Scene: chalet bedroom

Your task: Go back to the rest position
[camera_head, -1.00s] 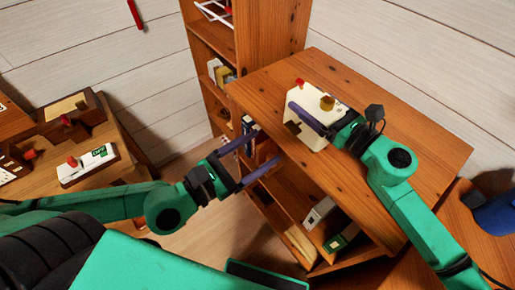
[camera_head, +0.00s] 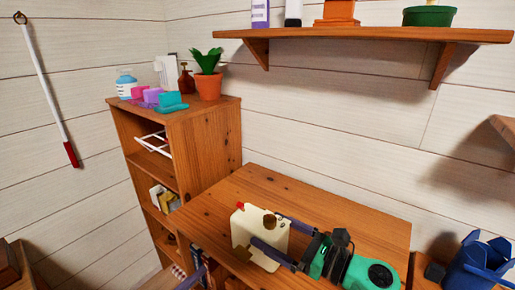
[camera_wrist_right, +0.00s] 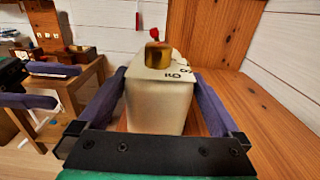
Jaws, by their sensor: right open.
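A cream-white box (camera_head: 246,228) with a gold knob, a small red part on top and dark lettering stands on the wooden cabinet top (camera_head: 340,215). My right gripper (camera_head: 268,232) is open, with one purple finger on either side of the box. The right wrist view shows the box (camera_wrist_right: 158,104) upright between the fingers; whether they touch it I cannot tell. My left gripper (camera_wrist_right: 70,86) shows at the left of the right wrist view, its two purple fingers apart and nothing seen between them. Only a little of it shows at the bottom of the head view.
A tall bookcase (camera_head: 210,130) behind on the left carries a potted plant (camera_head: 208,75), cups and bottles. A wall shelf (camera_head: 360,35) hangs above. A blue container (camera_head: 480,262) is at the right. The cabinet top behind the box is clear.

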